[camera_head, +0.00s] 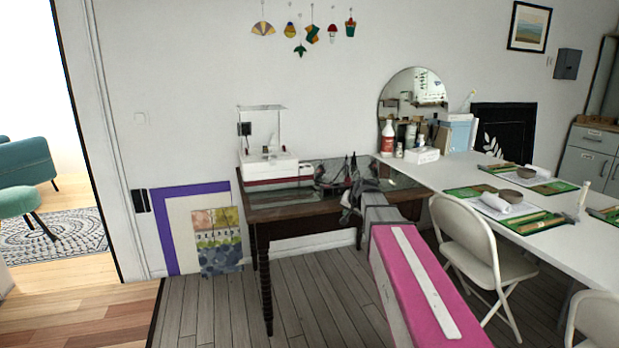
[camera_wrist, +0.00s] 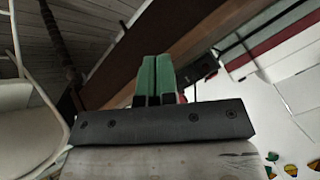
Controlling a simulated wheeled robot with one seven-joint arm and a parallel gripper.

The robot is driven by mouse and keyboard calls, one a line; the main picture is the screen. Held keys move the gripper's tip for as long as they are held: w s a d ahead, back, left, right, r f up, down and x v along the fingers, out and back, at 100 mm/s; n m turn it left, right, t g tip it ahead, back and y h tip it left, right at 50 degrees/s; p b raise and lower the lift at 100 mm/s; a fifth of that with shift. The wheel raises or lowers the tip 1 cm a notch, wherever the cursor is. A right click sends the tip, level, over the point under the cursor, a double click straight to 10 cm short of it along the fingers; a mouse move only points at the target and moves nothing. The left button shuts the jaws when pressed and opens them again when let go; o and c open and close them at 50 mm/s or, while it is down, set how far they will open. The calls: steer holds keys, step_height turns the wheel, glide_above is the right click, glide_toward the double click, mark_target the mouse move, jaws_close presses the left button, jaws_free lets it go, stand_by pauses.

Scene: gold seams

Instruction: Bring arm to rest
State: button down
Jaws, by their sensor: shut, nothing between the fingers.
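My arm, with its pink link, reaches from the bottom of the head view up toward the dark wooden table (camera_head: 262,212). My gripper (camera_head: 350,172) is at its far end, small and dark against the tabletop, so its exact height over the table is hard to tell. In the wrist view my gripper (camera_wrist: 156,78) shows its two green fingers side by side, shut with nothing between them. The edge of the wooden table (camera_wrist: 195,35) passes behind the fingers.
A white machine (camera_head: 268,163) stands on the dark table. The long white table (camera_head: 450,180) on the right carries green mats, bowls and rolls. A white folding chair (camera_head: 466,240) stands close to my arm's right. Framed pictures (camera_head: 180,230) lean on the wall. Grey floor (camera_head: 210,310) at left is clear.

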steer(key=s+d+f+n+g+h, duration=0.1)
steer(key=s+d+f+g, duration=0.1)
steer(key=s+f, duration=0.8)
steer(key=s+d+f+n+g+h, duration=0.2)
steer(key=s+f+g, duration=0.3)
steer(key=s+f, duration=0.5)
steer(key=s, duration=0.8)
steer(key=shift+s, duration=0.3)
